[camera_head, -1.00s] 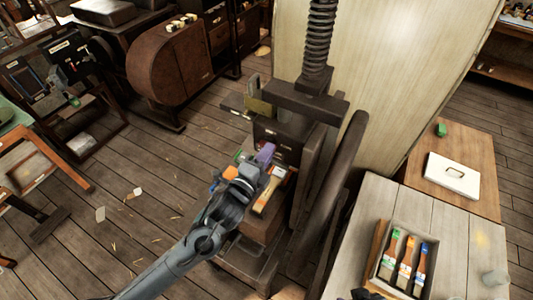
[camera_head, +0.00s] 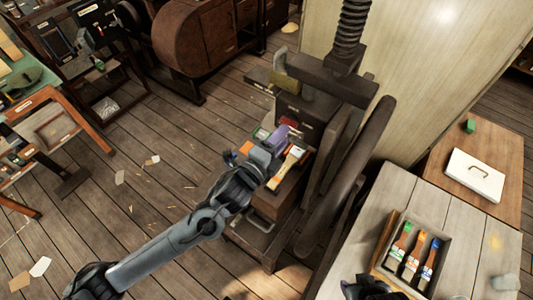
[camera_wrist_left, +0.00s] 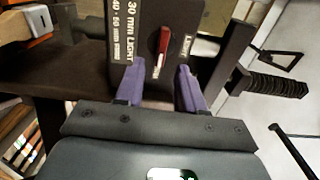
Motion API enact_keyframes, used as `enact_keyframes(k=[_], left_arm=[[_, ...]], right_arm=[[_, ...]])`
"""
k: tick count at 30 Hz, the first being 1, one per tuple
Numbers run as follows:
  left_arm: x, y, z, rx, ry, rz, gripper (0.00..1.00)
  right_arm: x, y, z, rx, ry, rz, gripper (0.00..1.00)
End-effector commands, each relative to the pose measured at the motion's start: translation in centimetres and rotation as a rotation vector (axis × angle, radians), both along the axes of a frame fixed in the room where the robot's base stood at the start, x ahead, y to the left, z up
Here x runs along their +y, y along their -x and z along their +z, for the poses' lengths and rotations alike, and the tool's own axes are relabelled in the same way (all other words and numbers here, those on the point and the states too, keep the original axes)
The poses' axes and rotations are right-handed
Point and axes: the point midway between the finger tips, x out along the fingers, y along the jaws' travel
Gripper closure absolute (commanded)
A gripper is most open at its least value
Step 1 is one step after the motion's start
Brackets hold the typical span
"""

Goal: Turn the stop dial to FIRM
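The stop dial (camera_wrist_left: 162,47) is a red and white pointer on a dark box face with white lettering, in the left wrist view. Its red end points up and its white end down in that picture. Part of the lettering reads "30 mm LIGHT"; I cannot read FIRM. My left gripper (camera_wrist_left: 158,88) is open, its purple fingertips apart on either side of the dial's lower end, with no clear contact. In the head view my left gripper (camera_head: 278,142) is at the front of the press's dark box (camera_head: 303,112); the dial is not discernible there.
A tray (camera_head: 438,262) of brushes sits on the right table. A dark shape, possibly my right gripper, shows at the bottom edge.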

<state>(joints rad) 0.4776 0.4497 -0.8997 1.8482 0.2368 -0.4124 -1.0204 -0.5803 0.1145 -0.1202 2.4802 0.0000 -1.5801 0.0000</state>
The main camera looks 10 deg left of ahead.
Motion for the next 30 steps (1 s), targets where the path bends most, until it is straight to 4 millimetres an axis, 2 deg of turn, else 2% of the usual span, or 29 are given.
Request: enact_keyframes(k=[6, 12, 18, 30], left_arm=[[2.0, 3.4, -0.2, 0.000, -0.001, 0.000, 0.62], [3.3, 5.6, -0.1, 0.000, -0.001, 0.000, 0.62], [3.7, 6.4, 0.0, 0.000, -0.001, 0.000, 0.62], [3.7, 6.5, 0.0, 0.000, -0.001, 0.000, 0.62]], right_arm=[[-0.1, 0.0, -1.0, 0.000, 0.004, 0.002, 0.57], [-0.2, 0.0, -1.4, 0.001, 0.010, 0.006, 0.57], [-0.2, 0.0, -1.6, 0.001, 0.010, 0.006, 0.57], [-0.1, 0.0, -1.5, 0.000, 0.005, 0.003, 0.57]])
